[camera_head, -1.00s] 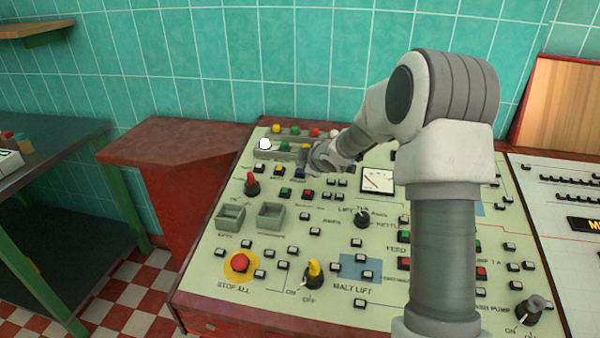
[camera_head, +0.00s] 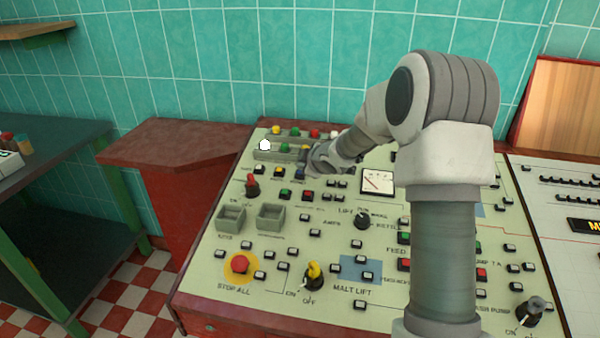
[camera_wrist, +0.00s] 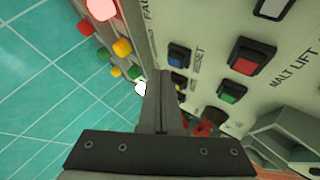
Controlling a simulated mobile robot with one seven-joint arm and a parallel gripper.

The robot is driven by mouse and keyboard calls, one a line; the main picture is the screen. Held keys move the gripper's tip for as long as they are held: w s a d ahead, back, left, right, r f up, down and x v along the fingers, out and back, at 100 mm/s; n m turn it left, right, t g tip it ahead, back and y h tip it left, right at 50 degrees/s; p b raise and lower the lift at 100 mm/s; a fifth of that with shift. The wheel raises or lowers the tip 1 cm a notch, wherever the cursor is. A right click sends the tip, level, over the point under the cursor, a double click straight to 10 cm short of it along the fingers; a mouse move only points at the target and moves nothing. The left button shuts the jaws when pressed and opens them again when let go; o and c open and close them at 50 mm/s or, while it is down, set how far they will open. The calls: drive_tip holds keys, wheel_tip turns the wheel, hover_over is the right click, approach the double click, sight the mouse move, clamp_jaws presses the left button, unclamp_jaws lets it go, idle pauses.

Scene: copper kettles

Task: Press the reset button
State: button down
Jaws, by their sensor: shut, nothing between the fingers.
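The reset button is a small blue push button (camera_wrist: 179,55) in a black frame, with the word RESET printed beside it in the wrist view. In the head view the blue button (camera_head: 300,171) shows close below the end of my arm, partly hidden. My gripper (camera_wrist: 161,78) is shut and empty. In the wrist view its fingertips lie just short of the blue button, near the panel face; I cannot tell whether they touch it. In the head view my gripper (camera_head: 312,160) is over the upper left part of the sloping control panel (camera_head: 335,265).
Yellow (camera_wrist: 181,78), red (camera_wrist: 245,65) and green (camera_wrist: 231,93) buttons sit close to the blue one. A row of coloured lamps (camera_head: 293,131) runs along the panel's back edge. A red knob (camera_head: 252,188) and a stop-all button (camera_head: 240,263) stand out nearer the front.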

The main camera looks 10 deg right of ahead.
idle(0.7)
drive_tip(key=shift+w+f+b, duration=0.1)
drive_tip(key=shift+f+b, duration=0.2)
drive_tip(key=shift+f, duration=0.15)
drive_tip(key=shift+f, duration=0.35)
idle(0.4)
drive_tip(key=shift+r, duration=0.15)
drive_tip(key=shift+r+p, duration=0.45)
drive_tip(key=shift+r, duration=0.25)
drive_tip(key=r+p, duration=0.2)
drive_tip(key=s+r+p, duration=0.1)
drive_tip(key=r+p, duration=0.1)
drive_tip(key=shift+s+a+r, duration=0.1)
drive_tip(key=shift+a+r, duration=0.1)
drive_tip(key=shift+r, duration=0.2)
idle(0.5)
